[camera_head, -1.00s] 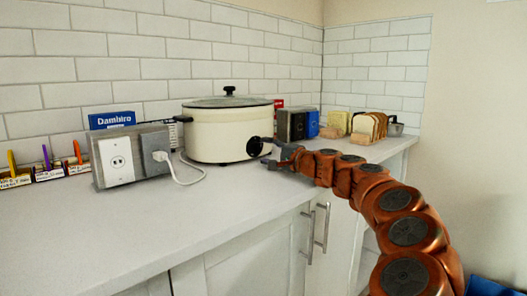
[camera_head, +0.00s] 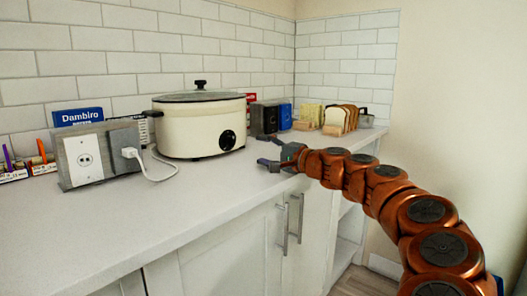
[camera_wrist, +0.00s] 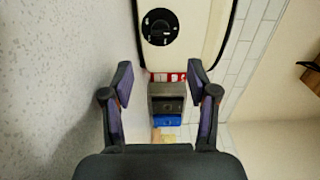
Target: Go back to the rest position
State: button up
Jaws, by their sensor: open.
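My gripper (camera_head: 273,155) is at the end of my orange arm, above the counter's front part, to the right of the slow cooker. In the wrist view its two fingers (camera_wrist: 160,88) are spread apart with nothing held between them. The cream slow cooker (camera_head: 190,130) has a dark lid and a black knob on its front; it also shows in the wrist view (camera_wrist: 207,30). A gap shows between my gripper and the cooker.
The white counter (camera_head: 170,215) is clear in front. An outlet box (camera_head: 85,160) with a plugged white cord stands left. A dark box (camera_head: 264,121), a blue box (camera_head: 285,117) and a bread rack (camera_head: 341,119) stand at the back right. Cabinet handles (camera_head: 297,218) stick out below.

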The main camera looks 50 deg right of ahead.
dwell(0.3)
